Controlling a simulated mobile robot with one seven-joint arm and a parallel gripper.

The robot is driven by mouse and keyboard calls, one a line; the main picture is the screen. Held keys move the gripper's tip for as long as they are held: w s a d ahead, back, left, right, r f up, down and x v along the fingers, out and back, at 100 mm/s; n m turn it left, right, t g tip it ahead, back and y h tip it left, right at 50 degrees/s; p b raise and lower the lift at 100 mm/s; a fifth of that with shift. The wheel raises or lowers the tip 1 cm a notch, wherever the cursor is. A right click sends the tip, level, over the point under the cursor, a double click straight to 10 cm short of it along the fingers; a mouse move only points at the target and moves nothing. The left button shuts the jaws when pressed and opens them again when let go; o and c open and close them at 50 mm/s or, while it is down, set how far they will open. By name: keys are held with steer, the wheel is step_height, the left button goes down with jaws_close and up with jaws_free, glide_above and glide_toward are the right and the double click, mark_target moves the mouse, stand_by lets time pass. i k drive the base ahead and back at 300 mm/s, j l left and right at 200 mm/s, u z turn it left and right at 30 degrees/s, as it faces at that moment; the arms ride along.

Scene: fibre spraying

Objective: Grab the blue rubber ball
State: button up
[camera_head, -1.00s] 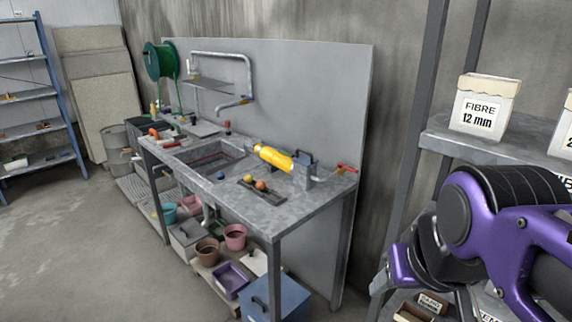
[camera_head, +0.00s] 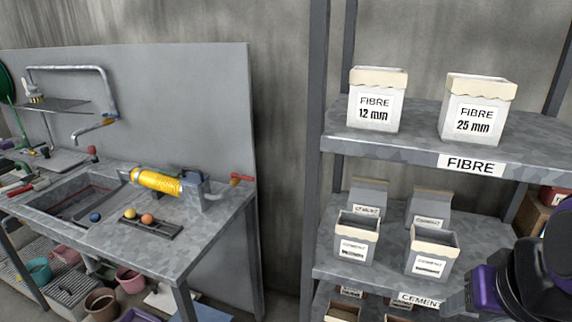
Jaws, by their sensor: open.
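The blue rubber ball (camera_head: 95,217) is small and dark blue. It lies on the metal sink bench (camera_head: 190,262), near the right front rim of the sink basin. My arm shows only at the lower right edge, in purple and black, far to the right of the ball. The jaws of my gripper cannot be made out in this view.
A yellow ball (camera_head: 129,214) and an orange ball (camera_head: 147,219) sit on a dark slotted tray (camera_head: 158,231). Behind them lies a yellow cylinder (camera_head: 155,181). A shelf rack (camera_head: 420,150) with fibre and cement boxes stands right, near my arm. Buckets stand under the bench.

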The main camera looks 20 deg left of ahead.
mark_target(95, 217)
steer(key=j+z, duration=0.15)
steer(key=j, duration=4.05)
steer(key=k, duration=0.05)
